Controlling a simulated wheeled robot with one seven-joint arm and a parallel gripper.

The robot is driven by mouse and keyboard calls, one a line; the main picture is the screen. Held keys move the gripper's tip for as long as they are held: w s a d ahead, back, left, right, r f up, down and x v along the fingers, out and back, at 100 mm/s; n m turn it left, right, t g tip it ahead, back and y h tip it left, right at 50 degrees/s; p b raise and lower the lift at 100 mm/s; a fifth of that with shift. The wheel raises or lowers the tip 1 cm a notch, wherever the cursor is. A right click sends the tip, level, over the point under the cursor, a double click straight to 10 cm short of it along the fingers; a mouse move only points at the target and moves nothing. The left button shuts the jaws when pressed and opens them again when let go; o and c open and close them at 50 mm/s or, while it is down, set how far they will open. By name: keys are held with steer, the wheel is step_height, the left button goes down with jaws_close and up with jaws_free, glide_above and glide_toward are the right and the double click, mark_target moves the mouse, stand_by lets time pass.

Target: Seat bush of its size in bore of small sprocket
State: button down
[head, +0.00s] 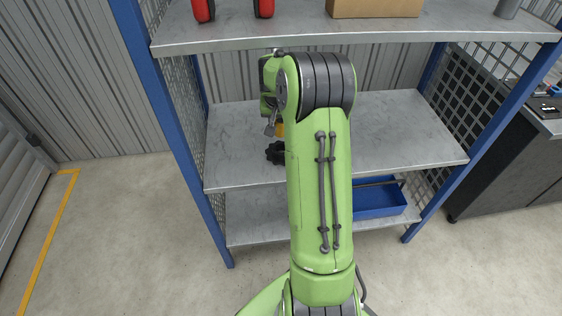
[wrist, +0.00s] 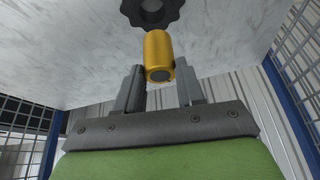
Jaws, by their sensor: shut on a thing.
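A brass-coloured bush (wrist: 158,50) is held between the fingers of my gripper (wrist: 160,84) in the wrist view. In the head view a little of the bush (head: 280,129) shows at the left of my arm, beside my gripper (head: 271,128). A black toothed sprocket (wrist: 152,10) with a round bore is at the top of the wrist view, partly cut off by the frame. In the head view the sprocket (head: 275,153) lies on the middle shelf, partly hidden behind my arm. The bush appears apart from the sprocket.
The middle shelf (head: 400,130) is bare to the right of my arm. The upper shelf (head: 200,38) carries a cardboard box (head: 375,8) and red items. A blue tray (head: 378,205) stands on the lower shelf. Blue posts and mesh sides (head: 175,110) bound the rack.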

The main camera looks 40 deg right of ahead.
steer(key=shift+d+f, duration=0.2)
steer(key=shift+f, duration=0.1)
step_height(320, 180, down, 9)
steer(key=b, duration=0.3)
steer(key=shift+f, duration=0.1)
steer(key=shift+f+b, duration=0.15)
steer(key=shift+b, duration=0.15)
steer(key=c, duration=0.7)
jaws_free()
